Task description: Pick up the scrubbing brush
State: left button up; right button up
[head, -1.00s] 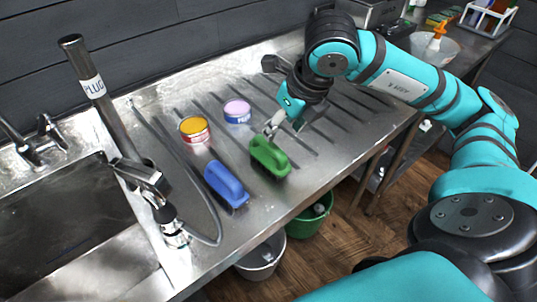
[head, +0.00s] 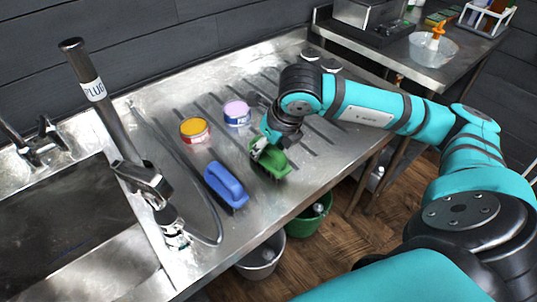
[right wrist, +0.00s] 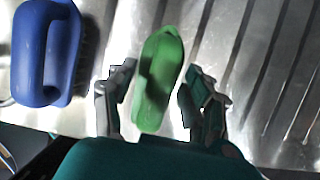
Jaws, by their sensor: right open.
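Two scrubbing brushes lie on the steel draining board (head: 165,240). The green brush (head: 276,168) is under my right gripper (head: 260,149), and the blue brush (head: 226,184) lies to its left. In the right wrist view the green brush (right wrist: 158,82) sits between the two open fingers of the right gripper (right wrist: 160,72), with a gap showing on each side. The blue brush (right wrist: 42,60) is outside the fingers, to the left. In the head view the gripper partly hides the green brush's upper left end. My left gripper is not in view.
A yellow-topped tin (head: 194,130) and a pink-topped tin (head: 238,112) stand behind the brushes. A grey hose (head: 190,185) and tap column (head: 110,110) stand left, beside the sink (head: 60,215). A green bucket (head: 305,222) and grey bucket (head: 262,258) stand below the edge.

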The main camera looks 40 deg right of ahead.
grip_shut()
jog(key=shift+d+r, duration=0.1)
jog(key=shift+r, duration=0.05)
dwell(0.4)
